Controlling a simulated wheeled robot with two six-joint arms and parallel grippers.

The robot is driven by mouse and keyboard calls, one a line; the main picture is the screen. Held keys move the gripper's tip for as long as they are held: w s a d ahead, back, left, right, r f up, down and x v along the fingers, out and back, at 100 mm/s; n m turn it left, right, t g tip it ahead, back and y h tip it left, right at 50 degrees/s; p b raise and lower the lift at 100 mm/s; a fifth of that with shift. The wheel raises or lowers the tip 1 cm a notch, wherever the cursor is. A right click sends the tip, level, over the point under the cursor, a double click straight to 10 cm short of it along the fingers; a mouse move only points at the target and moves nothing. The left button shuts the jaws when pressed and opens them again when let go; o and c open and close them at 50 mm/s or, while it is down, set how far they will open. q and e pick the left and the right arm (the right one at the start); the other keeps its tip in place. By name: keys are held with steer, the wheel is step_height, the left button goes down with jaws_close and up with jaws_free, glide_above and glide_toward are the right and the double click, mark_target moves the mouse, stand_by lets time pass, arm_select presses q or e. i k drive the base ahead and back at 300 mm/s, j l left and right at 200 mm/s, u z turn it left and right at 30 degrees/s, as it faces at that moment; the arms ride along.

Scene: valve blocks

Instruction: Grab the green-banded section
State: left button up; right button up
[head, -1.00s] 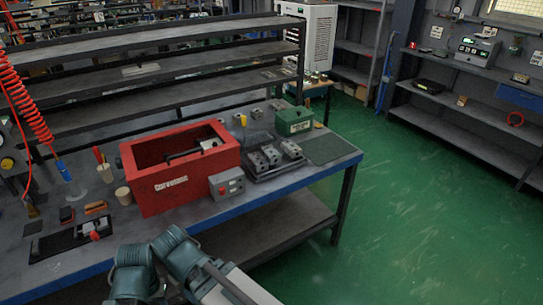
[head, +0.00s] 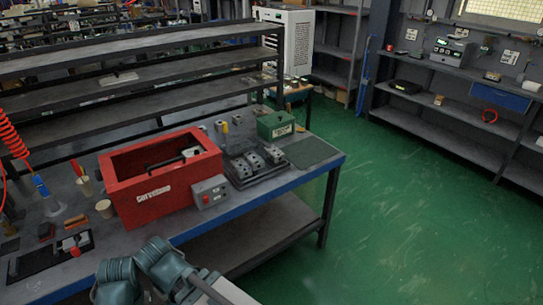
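Several grey valve blocks (head: 255,162) sit in a row on a dark tray (head: 278,171) on the workbench, right of the red box. They are small in the head view, and I cannot make out a green band on any of them. An open red box (head: 138,208) stands at the middle of the bench with a dark bar and a light grey block (head: 191,154) inside. Its floor is partly hidden by its front wall. Parts of my teal arms show at the bottom edge, in front of the bench. Neither gripper shows.
Open green floor (head: 410,210) lies to the right.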

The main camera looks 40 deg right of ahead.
mark_target(256, 162)
steer(key=z, duration=0.95)
steer(key=i+l+z, duration=0.1)
steer(key=z, duration=0.6)
steer(key=i+l, duration=0.25)
steer(key=i, duration=0.25)
steer(key=i+l, duration=0.25)
steer(key=i, duration=0.25)
